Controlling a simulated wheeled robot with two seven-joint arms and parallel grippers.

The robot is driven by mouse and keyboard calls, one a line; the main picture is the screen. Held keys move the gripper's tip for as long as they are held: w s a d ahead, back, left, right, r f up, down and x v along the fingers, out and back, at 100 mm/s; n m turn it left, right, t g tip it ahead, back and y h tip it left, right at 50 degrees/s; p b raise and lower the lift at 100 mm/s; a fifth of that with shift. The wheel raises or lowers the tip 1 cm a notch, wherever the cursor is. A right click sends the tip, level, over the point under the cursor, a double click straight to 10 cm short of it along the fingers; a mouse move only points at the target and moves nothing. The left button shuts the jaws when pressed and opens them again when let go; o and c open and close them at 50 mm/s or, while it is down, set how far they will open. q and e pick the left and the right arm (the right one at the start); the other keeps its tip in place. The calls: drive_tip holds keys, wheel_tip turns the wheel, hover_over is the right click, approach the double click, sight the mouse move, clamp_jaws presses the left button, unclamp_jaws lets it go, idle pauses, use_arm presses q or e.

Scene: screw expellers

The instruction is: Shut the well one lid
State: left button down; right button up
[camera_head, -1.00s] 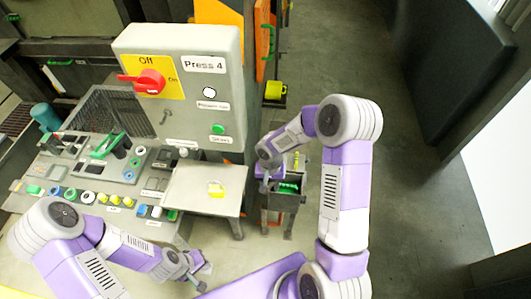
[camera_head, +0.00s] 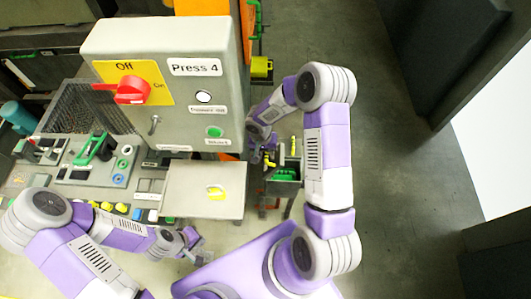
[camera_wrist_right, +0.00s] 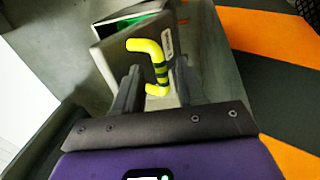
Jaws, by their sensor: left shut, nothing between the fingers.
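A grey lid with a bent yellow handle with dark bands (camera_wrist_right: 158,68) is tilted open beside a box with a green interior (camera_wrist_right: 150,25) in the right wrist view. A small label on the lid is too blurred to read. My right gripper (camera_wrist_right: 157,92) is open, its fingers on either side of the handle's near end with gaps showing. In the head view the box (camera_head: 285,174) stands right of the press, with my right gripper (camera_head: 262,157) at its upper left. My left gripper (camera_head: 194,246) is shut and empty, below the press panel.
A grey press cabinet (camera_head: 165,62) with a red switch stands left of the box. A control panel with buttons is at left. Floor at right is clear.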

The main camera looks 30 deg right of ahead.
drive_tip(key=shift+f, duration=0.1)
clamp_jaws()
drive_tip(key=shift+d, duration=0.1)
idle(0.4)
